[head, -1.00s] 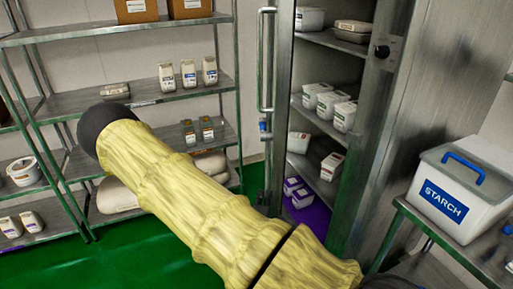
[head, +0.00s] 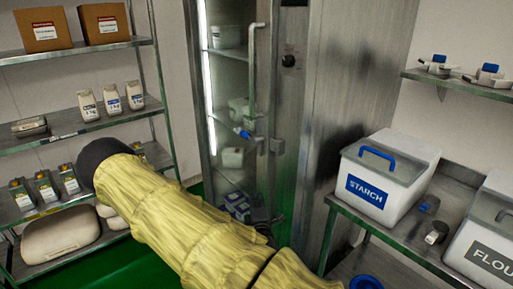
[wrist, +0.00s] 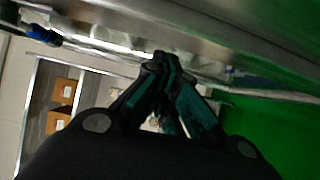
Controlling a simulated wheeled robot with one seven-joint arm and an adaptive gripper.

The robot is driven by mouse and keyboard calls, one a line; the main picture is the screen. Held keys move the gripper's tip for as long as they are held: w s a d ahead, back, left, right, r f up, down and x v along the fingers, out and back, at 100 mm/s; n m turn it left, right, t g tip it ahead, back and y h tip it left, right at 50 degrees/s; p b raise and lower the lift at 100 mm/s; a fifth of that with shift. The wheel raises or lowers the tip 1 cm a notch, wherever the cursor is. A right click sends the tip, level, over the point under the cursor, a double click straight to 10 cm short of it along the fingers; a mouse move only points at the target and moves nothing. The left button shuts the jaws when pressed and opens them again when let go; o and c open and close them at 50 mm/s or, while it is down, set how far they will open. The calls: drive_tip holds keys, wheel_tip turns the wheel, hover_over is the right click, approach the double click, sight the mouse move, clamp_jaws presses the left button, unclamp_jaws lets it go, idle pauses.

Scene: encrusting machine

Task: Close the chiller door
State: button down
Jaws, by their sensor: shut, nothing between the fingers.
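The chiller (head: 345,120) is a tall steel cabinet in the middle of the head view. Its glass door (head: 225,85), with a long vertical handle (head: 253,75) and a blue-tipped latch (head: 243,133), now lies across the opening. Shelved tubs show through the glass. I cannot tell whether the door's free edge is flush with the frame. My gripper (head: 264,222) is low by the door's handle side, partly hidden behind my arm. In the wrist view my gripper (wrist: 163,75) has its fingers together and empty, close to a metal edge; contact is unclear.
A shelving rack (head: 70,138) with boxes and packs stands at left. At right a steel table (head: 395,238) holds a starch bin (head: 385,180) and a flour bin (head: 490,235). A wall shelf (head: 455,80) is above. Green floor (head: 85,262) is open at lower left.

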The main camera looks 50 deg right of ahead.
idle(0.3)
drive_tip(key=s+a+b, duration=0.3)
drive_tip(key=s, duration=0.6)
idle(0.4)
